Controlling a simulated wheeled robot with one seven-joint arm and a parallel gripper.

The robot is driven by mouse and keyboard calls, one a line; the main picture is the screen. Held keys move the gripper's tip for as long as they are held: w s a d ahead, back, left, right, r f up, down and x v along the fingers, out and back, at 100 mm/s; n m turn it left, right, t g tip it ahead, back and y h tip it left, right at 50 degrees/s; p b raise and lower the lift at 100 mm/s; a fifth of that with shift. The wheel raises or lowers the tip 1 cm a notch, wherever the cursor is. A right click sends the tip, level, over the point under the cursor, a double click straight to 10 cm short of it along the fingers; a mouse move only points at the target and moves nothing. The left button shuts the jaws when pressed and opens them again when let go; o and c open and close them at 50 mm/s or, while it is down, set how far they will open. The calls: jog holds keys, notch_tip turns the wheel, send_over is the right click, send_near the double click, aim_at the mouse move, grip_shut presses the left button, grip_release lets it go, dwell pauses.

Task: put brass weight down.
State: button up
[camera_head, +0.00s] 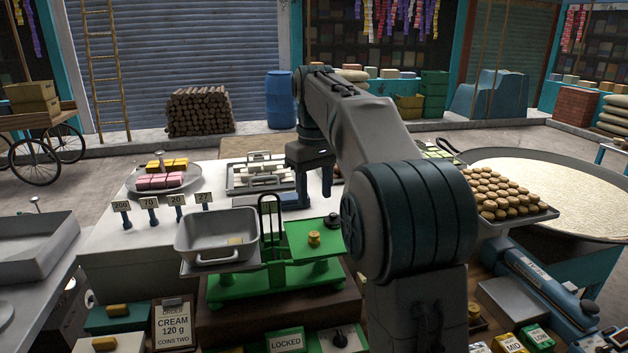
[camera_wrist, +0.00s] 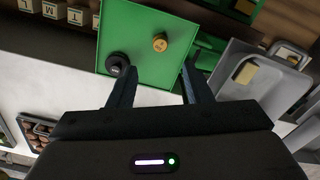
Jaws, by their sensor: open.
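A small brass weight (camera_head: 314,238) stands upright on the green plate (camera_head: 298,231) of the balance scale. In the wrist view the brass weight (camera_wrist: 160,43) is just beyond my open fingertips (camera_wrist: 160,70), nearer the right finger, with nothing between the fingers. A dark round weight (camera_wrist: 118,64) stands on the same plate (camera_wrist: 145,20), close to the left fingertip; contact cannot be told. The dark weight also shows in the head view (camera_head: 333,220). The scale's grey pan (camera_head: 216,250) holds a small pale block (camera_head: 236,241).
Price signs (camera_head: 149,204) and a plate of pink and yellow sweets (camera_head: 168,182) stand on the white counter. A tray of round biscuits (camera_head: 496,194) is at right. An order card (camera_head: 173,322) reads cream 120 g, coins two. My arm hides part of the middle.

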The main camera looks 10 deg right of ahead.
jog(key=s+f+m+t, duration=0.2)
jog(key=s, duration=1)
jog(key=s+f+m+t, duration=0.2)
jog(key=s+f, duration=0.9)
jog(key=s, duration=0.4)
jog(key=shift+f, duration=0.4)
jog(key=shift+a, duration=0.1)
